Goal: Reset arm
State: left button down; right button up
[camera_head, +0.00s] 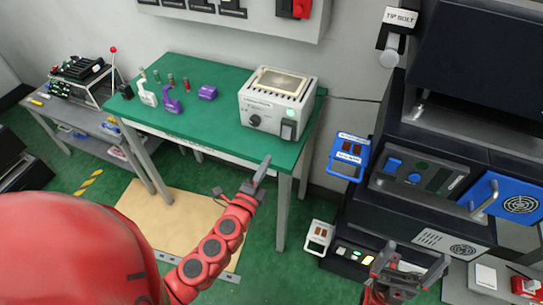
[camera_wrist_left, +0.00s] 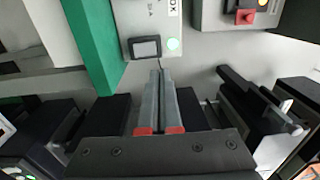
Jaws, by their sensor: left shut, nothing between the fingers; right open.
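My left gripper (camera_head: 262,172) is in front of the green table's front edge in the head view. Its fingers are shut together with nothing between them. It also shows in the left wrist view (camera_wrist_left: 160,75), where the fingers point toward the grey-white box. My right gripper (camera_head: 408,268) is at the bottom right of the head view, open and empty, in front of the black machine. My red left arm (camera_head: 215,245) reaches from the bottom up to the left gripper.
A green table (camera_head: 200,125) carries a grey-white box (camera_head: 278,100), purple parts (camera_head: 171,102) and small bottles. A black machine (camera_head: 440,150) with a blue panel (camera_head: 507,200) stands at right. A grey bench (camera_head: 85,118) stands at left. Green floor (camera_head: 95,205) lies open at left.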

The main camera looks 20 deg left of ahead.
pick_arm(q)
jog(key=shift+s, duration=0.45)
jog(key=shift+w, duration=0.1)
